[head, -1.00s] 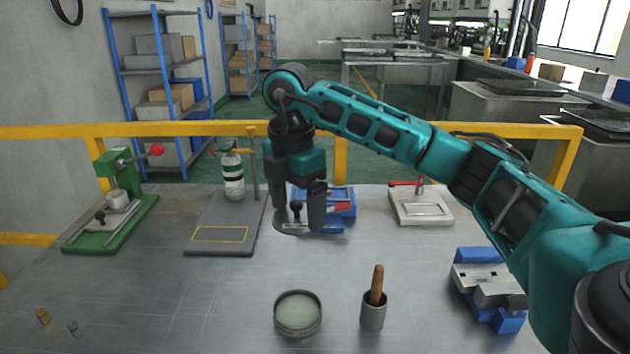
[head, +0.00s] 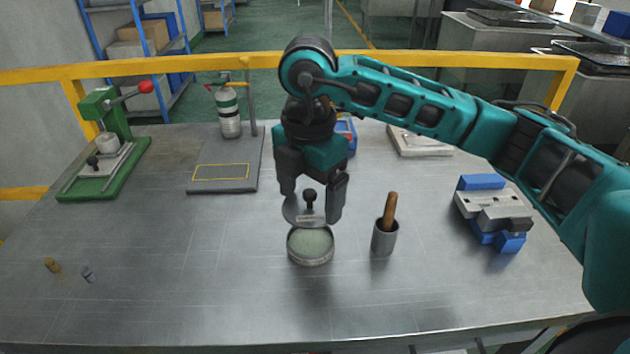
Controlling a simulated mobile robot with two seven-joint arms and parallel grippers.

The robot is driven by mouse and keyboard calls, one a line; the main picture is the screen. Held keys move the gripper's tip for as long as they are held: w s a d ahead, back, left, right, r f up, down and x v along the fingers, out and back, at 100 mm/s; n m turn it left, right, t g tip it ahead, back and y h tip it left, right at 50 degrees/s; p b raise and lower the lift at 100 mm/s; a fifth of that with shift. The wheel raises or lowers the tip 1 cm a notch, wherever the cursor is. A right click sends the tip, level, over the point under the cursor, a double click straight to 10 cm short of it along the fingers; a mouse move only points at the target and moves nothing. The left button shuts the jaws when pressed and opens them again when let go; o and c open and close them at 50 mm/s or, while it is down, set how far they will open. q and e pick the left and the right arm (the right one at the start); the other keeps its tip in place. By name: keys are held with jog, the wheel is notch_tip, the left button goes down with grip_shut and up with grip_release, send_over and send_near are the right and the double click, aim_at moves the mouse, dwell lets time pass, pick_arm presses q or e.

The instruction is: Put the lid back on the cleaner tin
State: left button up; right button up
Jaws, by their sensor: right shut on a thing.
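The cleaner tin (head: 311,258) stands open on the table, round and low, with pale green paste inside. The lid (head: 296,217) is a grey disc with a black knob. My right gripper (head: 311,205) is shut on the lid, its fingers on either side and the knob between them. The lid hangs just above the far side of the tin and looks apart from it. The far edge of the tin's opening is partly hidden by the lid. My left gripper is out of view.
A grey cup with a wooden-handled tool (head: 384,238) stands close to the right of the tin. A blue and grey vise (head: 495,215) is further right. A green press (head: 115,150) and a grey board (head: 225,178) are at the left. The table's front left is mostly clear.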

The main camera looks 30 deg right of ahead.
jog(key=shift+f+b, duration=0.8)
jog(key=shift+f, duration=0.3)
notch_tip(320, 180, down, 3)
jog(key=shift+f+b, duration=0.1)
jog(key=shift+b, duration=1.15)
jog(key=shift+f+b, duration=0.3)
jog(key=shift+f, duration=0.15)
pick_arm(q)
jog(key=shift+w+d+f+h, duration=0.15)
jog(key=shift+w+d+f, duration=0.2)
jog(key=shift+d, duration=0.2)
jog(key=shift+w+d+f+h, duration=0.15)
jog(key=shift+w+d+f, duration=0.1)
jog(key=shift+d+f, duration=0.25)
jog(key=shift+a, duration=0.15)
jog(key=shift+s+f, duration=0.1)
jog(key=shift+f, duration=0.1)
pick_arm(e)
jog(key=shift+f, duration=0.15)
jog(key=o, duration=0.8)
